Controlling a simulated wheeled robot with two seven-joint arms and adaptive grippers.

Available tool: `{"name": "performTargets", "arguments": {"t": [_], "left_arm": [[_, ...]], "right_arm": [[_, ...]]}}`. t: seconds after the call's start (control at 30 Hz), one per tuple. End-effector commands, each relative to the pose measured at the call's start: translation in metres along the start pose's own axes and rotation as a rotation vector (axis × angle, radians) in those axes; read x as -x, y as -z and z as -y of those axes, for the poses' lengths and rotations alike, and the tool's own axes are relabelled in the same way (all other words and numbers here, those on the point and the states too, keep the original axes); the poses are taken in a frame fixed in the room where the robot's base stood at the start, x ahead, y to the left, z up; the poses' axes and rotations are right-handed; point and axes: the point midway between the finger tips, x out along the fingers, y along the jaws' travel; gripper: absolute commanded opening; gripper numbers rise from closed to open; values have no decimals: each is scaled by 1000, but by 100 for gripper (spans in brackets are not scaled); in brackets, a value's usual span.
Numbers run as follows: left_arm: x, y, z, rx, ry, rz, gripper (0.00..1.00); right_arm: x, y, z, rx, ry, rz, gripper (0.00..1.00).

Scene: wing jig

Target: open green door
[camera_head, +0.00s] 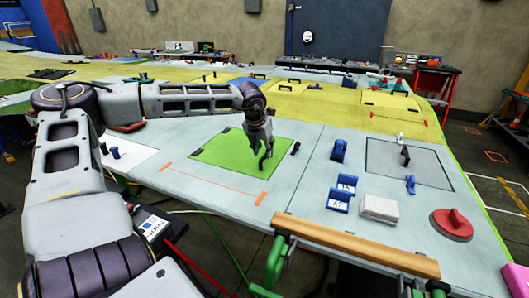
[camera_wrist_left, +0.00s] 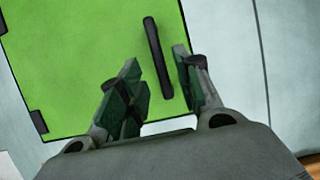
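The green door (camera_head: 232,150) is a flat square panel lying closed in the pale grey wing surface. In the left wrist view the green door (camera_wrist_left: 75,50) fills the upper left, with small dark hinges on its left edge. Its black bar handle (camera_wrist_left: 155,50) stands near the right side of the door. My left gripper (camera_head: 267,158) is low over the door in the head view. In the left wrist view the left gripper (camera_wrist_left: 158,82) is open, with one finger on each side of the handle, apparently not clamped. My right gripper is not in view.
A grey panel with a black handle (camera_head: 406,155) lies to the right. Blue brackets (camera_head: 339,150), a white stack (camera_head: 380,208) and a red round-based object (camera_head: 452,223) stand on the wing. A wooden bar (camera_head: 350,243) runs along the front edge.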

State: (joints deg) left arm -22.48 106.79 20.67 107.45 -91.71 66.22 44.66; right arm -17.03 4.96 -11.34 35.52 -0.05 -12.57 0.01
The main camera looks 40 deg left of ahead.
Motion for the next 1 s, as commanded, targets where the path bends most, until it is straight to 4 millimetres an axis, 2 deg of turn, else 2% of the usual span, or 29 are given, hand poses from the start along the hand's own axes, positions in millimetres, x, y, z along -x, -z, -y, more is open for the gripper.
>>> {"name": "performTargets", "arguments": {"t": [0.43,0.87,1.0], "left_arm": [[-23,0,0,1,0,-1,34],[-26,0,0,1,0,0,34],[-26,0,0,1,0,0,18]], "right_arm": [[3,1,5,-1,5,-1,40],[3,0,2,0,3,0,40],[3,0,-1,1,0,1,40]]}}
